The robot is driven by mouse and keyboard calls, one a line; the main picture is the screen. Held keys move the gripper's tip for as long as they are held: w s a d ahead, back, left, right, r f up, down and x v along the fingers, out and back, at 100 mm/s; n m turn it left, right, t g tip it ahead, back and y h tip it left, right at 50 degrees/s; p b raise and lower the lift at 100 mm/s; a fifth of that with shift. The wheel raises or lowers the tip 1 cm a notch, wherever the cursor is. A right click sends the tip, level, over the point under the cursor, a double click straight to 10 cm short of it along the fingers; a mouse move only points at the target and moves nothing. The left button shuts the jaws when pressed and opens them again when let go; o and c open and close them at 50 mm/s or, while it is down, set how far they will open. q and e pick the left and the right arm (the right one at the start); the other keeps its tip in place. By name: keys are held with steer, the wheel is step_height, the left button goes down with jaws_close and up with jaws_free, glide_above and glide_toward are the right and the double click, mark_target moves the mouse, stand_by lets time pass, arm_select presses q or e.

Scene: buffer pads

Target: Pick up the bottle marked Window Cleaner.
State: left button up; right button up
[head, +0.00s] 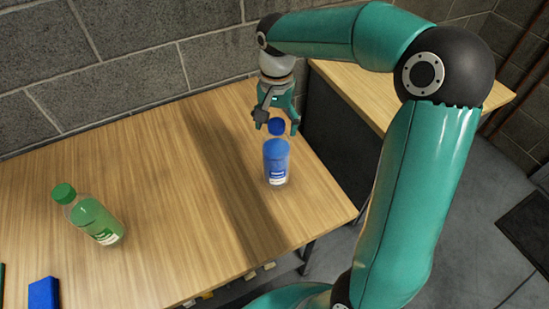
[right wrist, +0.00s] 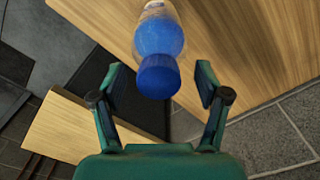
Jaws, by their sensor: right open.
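A clear bottle with blue liquid, a blue cap and a white-and-blue label (head: 276,163) stands upright near the right end of the wooden table. Its label text is too small to read. In the right wrist view the blue bottle (right wrist: 160,38) shows from its cap end, between the fingers. My right gripper (head: 276,124) is open above and around the bottle's cap, holding nothing; its two fingers also show in the right wrist view (right wrist: 160,92). A bottle with green liquid and a green cap (head: 94,217) stands at the left of the table. My left gripper is not in view.
The wooden table (head: 150,160) has clear room between the two bottles. A blue block (head: 43,293) lies at its front left. A grey block wall (head: 130,50) runs behind. A second wooden surface (head: 360,90) stands to the right, past a dark gap.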

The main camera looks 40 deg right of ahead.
jaws_close()
stand_by(0.4)
steer(key=shift+r, duration=0.2)
